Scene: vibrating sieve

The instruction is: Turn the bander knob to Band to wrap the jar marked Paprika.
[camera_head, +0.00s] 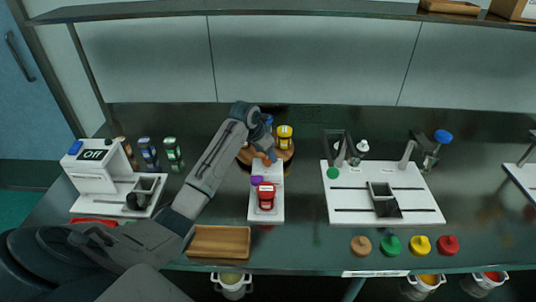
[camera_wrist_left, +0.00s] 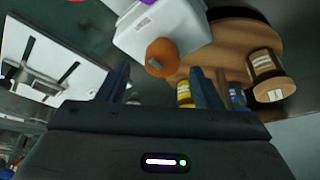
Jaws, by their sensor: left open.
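A white machine (camera_head: 100,172) at the left has a display (camera_head: 93,155) reading "Off", a blue part (camera_head: 75,148) at its top corner and a dark round part (camera_head: 137,200) in front. I cannot tell for sure which part is the bander knob. A yellow jar (camera_head: 284,132) stands on a round wooden stand (camera_head: 285,157); yellow (camera_wrist_left: 184,93), blue (camera_wrist_left: 238,97) and brown (camera_wrist_left: 266,72) jars show in the left wrist view. I cannot read which jar is Paprika. My left gripper (camera_head: 267,150) is open above the stand's front edge, close to an orange round piece (camera_wrist_left: 162,53).
A white block (camera_head: 255,213) carries red (camera_head: 265,196) and purple (camera_head: 257,180) pieces. Several jars (camera_head: 148,153) stand at the back left. A wooden tray (camera_head: 220,241) lies in front. A white board with fixtures (camera_head: 350,207) is at the right, with several coloured discs (camera_head: 390,245) before it.

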